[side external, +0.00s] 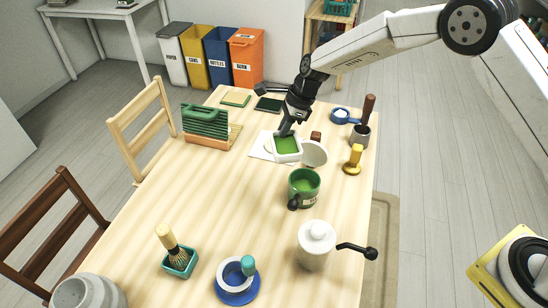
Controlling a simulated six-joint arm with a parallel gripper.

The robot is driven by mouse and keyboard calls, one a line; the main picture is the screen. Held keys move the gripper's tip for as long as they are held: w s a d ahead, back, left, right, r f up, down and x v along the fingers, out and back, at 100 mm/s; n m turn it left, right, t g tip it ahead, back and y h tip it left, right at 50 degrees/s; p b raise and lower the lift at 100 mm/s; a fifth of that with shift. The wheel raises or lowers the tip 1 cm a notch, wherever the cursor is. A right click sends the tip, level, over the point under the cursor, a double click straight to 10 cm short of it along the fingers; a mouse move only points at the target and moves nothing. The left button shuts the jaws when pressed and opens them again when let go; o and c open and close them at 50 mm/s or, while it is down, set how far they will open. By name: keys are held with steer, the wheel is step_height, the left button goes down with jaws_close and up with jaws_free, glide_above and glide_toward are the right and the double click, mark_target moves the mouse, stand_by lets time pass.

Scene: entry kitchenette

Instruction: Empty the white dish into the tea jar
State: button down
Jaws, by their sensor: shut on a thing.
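My gripper (286,132) comes down from above and is shut on the dish's far rim. The dish looks about level; I cannot tell whether it touches the surface below. The tea jar (304,197), a green round container with a label and green contents, stands upright and open, nearer the camera and slightly right of the dish. A dark scoop or handle shows at its left front.
A white sheet (260,148) lies left of the dish. A white grinder (316,245) stands in front. The table's left middle is clear.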

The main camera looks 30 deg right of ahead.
steer(key=d+n+g+h, duration=0.1)
steer(key=d+n+g, duration=0.3)
steer(key=d+n, duration=1.05)
steer(key=shift+m, duration=0.95)
steer(key=f, duration=0.1)
steer(key=d+f, duration=0.1)
steer(key=f, duration=0.1)
steer(key=d+f, duration=0.1)
steer(key=shift+d+f, duration=0.1)
steer(key=shift+f, duration=0.1)
steer(key=shift+s, duration=0.1)
steer(key=shift+s+a+r+h, duration=0.15)
steer(key=shift+a+r+h, duration=0.15)
steer(key=shift+a+h, duration=0.55)
steer(key=shift+s+a+r+h, duration=0.15)
steer(key=shift+a+r+h, duration=0.35)
steer(key=shift+a+h, duration=0.05)
steer(key=shift+s+a+r+h, duration=0.15)
steer(key=shift+a+r+h, duration=0.3)
steer(key=shift+a+h, duration=0.05)
